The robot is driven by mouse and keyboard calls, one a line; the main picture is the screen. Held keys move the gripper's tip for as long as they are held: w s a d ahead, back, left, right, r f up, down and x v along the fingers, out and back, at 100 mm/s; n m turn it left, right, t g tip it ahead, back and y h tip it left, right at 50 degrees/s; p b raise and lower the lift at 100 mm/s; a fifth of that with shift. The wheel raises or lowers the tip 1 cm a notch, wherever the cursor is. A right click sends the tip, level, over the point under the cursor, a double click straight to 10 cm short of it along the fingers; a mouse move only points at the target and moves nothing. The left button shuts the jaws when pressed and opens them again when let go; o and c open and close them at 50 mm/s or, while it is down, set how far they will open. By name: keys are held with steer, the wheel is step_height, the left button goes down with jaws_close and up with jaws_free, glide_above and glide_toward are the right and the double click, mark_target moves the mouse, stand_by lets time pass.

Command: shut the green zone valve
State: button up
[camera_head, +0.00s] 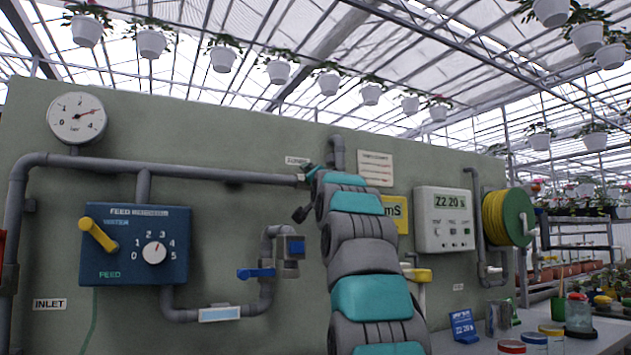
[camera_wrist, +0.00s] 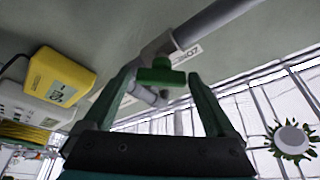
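The green zone valve handle (camera_wrist: 162,76) shows in the wrist view as a short green bar with a stub, by the grey pipe (camera_wrist: 205,25). It lies in the picture between the two spread fingers of my gripper (camera_wrist: 161,77). My gripper is open, with a gap on each side of the handle; I cannot tell whether it touches. In the head view, my arm ends near the top pipe (camera_head: 225,174), beside a small label (camera_head: 297,161). My arm hides most of the valve there.
A blue feed panel (camera_head: 130,262) with a yellow lever (camera_head: 98,235) and a dial is at left. A blue lever (camera_head: 256,273) and a yellow lever (camera_head: 418,275) sit on lower pipes. A white controller (camera_head: 444,232) and a hose reel (camera_head: 512,217) are at right. Jars stand on the bench.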

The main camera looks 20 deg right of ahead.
steer(key=shift+o, duration=0.5)
steer(key=shift+s, duration=0.15)
steer(key=b+v, duration=0.3)
steer(key=v, duration=0.4)
steer(key=shift+s+f, duration=0.15)
steer(key=shift+s, duration=0.15)
steer(key=shift+a, duration=0.1)
steer(key=shift+c, duration=0.4)
